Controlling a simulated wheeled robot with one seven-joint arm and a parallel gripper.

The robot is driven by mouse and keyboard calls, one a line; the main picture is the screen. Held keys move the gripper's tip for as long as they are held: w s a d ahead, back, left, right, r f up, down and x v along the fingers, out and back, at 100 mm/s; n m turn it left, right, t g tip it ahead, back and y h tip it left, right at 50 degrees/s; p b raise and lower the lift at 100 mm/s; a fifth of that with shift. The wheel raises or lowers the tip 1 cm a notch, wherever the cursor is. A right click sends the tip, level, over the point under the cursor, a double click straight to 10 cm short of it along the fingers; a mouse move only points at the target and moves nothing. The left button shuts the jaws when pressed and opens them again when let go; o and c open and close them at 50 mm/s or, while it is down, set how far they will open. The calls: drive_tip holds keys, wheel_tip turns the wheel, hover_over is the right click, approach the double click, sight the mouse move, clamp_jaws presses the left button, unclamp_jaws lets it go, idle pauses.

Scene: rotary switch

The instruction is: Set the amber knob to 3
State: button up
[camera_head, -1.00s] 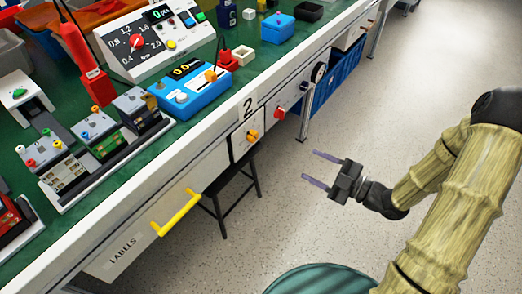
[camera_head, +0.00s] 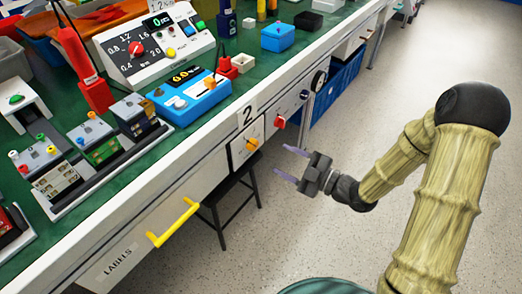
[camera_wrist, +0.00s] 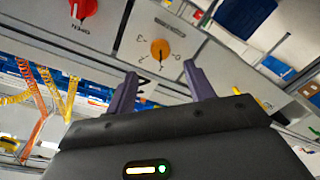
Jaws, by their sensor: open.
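The amber knob (camera_head: 252,145) sits on a pale panel on the front of the bench, below the number 2 label. In the wrist view the amber knob (camera_wrist: 160,49) shows on its panel with small marks around it, including a 3 to its left. The picture is too small to tell which mark its pointer is at. My gripper (camera_head: 288,163) is open and empty, to the right of the knob and apart from it. In the wrist view my gripper (camera_wrist: 160,72) has its two purple fingers spread, with the knob in line with the gap between them.
A red knob (camera_head: 280,122) is on the neighbouring panel. A yellow drawer handle (camera_head: 174,222) juts out at the lower left. A dark stool (camera_head: 226,200) stands below the bench edge. The floor to the right of the bench is clear apart from my arm.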

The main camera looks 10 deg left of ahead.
sight(256, 146)
drive_tip(key=b+x, duration=0.1)
drive_tip(key=x, duration=0.7)
drive_tip(key=shift+w+a+b, duration=0.15)
drive_tip(key=shift+a+b, duration=0.15)
drive_tip(key=shift+b, duration=0.05)
drive_tip(key=c, duration=1)
